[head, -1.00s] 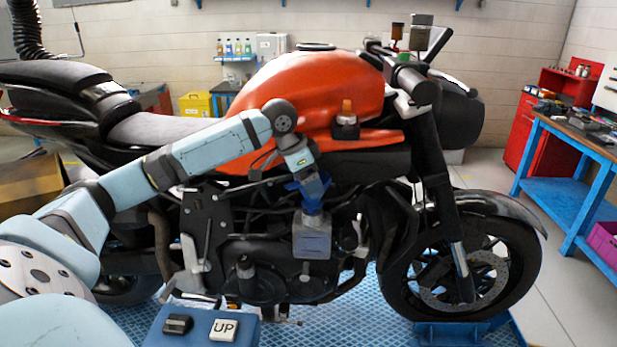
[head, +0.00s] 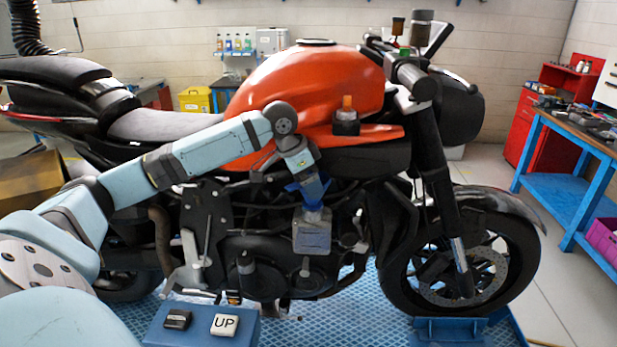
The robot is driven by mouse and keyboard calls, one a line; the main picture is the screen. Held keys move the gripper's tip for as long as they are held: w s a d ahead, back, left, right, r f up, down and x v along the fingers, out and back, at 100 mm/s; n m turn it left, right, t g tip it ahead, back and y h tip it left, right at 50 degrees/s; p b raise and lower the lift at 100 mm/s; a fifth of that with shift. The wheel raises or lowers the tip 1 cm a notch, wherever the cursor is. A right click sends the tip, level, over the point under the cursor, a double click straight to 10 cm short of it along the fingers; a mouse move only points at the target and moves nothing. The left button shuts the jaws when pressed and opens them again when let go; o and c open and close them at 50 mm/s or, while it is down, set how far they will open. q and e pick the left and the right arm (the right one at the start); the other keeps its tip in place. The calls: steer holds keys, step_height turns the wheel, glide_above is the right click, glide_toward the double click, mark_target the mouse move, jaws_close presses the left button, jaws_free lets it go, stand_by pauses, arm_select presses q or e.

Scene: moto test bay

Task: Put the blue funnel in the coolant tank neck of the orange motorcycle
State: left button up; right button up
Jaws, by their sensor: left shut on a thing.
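The orange motorcycle (head: 310,85) stands side-on across the head view, front wheel to the right. The grey translucent coolant tank (head: 312,236) sits low on its near side, below the orange body. My left gripper (head: 311,184) points down just above the tank and is shut on the blue funnel (head: 313,196). The funnel is partly hidden by the gripper. Its lower end is at the top of the tank, over the neck; I cannot tell how far it sits inside. My right gripper is not in view.
A blue box with an UP button (head: 224,325) is at the bottom front. A small black holder with an orange-topped item (head: 346,117) sits on the bike's side. A blue workbench (head: 570,190) stands at the right. A blue textured platform (head: 345,312) lies under the bike.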

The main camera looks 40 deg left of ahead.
arm_select(q)
steer(key=shift+f, duration=0.2)
stand_by(0.6)
steer(key=o, duration=0.7)
steer(key=shift+o, duration=0.2)
steer(key=shift+s+r+b, duration=0.1)
steer(key=shift+r+b, duration=0.1)
steer(key=shift+b, duration=0.1)
steer(key=shift+s+a+r, duration=0.2)
steer(key=shift+a+r, duration=0.05)
steer(key=shift+r, duration=0.05)
steer(key=s+a+b, duration=0.5)
steer(key=s+b, duration=0.1)
steer(key=s, duration=0.4)
steer(key=shift+s+a, duration=0.2)
steer(key=shift+a, duration=0.1)
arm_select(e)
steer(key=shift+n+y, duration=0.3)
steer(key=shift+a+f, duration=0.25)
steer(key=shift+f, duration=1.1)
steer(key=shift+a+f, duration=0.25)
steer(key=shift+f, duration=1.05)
